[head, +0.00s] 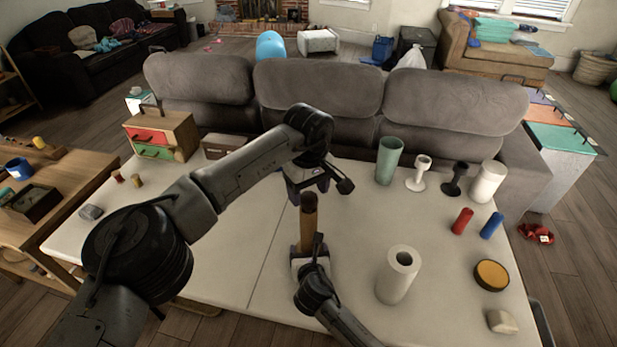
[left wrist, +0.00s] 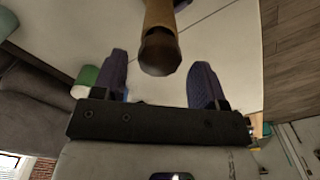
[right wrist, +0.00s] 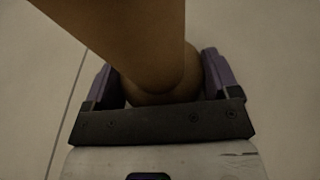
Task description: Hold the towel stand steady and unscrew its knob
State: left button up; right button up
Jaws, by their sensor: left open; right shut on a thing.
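The towel stand (head: 307,228) is a tan wooden post standing upright on the white table, with a dark brown knob (head: 309,199) on top. The knob shows end-on in the left wrist view (left wrist: 159,52). My left gripper (head: 307,190) is open just above the knob; in the left wrist view the knob lies between its spread purple fingers, touching neither as far as I can see. My right gripper (head: 307,256) is shut on the stand low down. The right wrist view shows the post (right wrist: 130,50) and a rounded lower part between its fingers. The stand's base is mostly hidden.
A white paper roll (head: 400,262) stands right of the stand. A grey sofa (head: 320,98) borders the table's back.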

pick_arm(q)
jog(key=shift+f, duration=1.1)
